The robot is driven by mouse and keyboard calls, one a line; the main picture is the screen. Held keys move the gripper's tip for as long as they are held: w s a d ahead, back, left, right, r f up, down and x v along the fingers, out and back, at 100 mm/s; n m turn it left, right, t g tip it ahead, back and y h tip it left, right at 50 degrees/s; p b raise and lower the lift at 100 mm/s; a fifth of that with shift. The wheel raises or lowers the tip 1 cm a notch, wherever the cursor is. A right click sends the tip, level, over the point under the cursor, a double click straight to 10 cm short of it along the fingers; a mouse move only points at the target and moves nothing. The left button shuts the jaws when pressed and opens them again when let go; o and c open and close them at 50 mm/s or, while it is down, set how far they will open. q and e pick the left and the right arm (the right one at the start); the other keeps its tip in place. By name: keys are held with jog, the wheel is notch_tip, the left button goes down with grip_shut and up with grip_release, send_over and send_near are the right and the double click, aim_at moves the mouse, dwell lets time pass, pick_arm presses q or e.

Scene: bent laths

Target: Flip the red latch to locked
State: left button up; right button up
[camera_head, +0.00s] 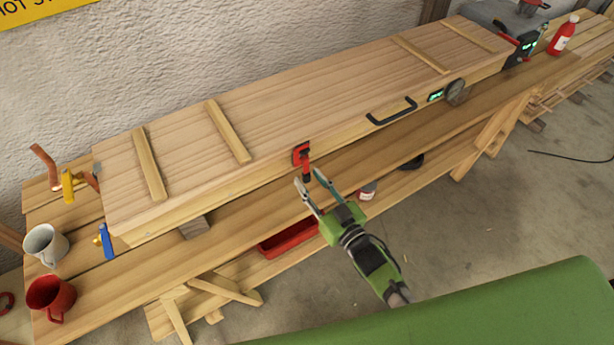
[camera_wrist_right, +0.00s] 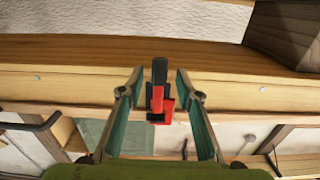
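The red latch (camera_head: 301,154) is on the front edge of the long wooden box (camera_head: 290,85), left of its black handle. A black part of the latch hangs down over the box front. My right gripper (camera_head: 308,181) is open just below and in front of the latch. In the right wrist view the latch (camera_wrist_right: 160,102) shows between the two open fingers (camera_wrist_right: 155,85), with no clear contact. Whether the latch is locked cannot be told. My left gripper is not in view.
The box has a black handle (camera_head: 392,111), a small green display (camera_head: 436,96) and a round dial (camera_head: 456,92). Mugs (camera_head: 47,244) and clamps stand at the left end of the bench (camera_head: 250,215). A red tray (camera_head: 289,238) lies on the lower shelf.

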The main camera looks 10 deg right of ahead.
jog(key=v, duration=1)
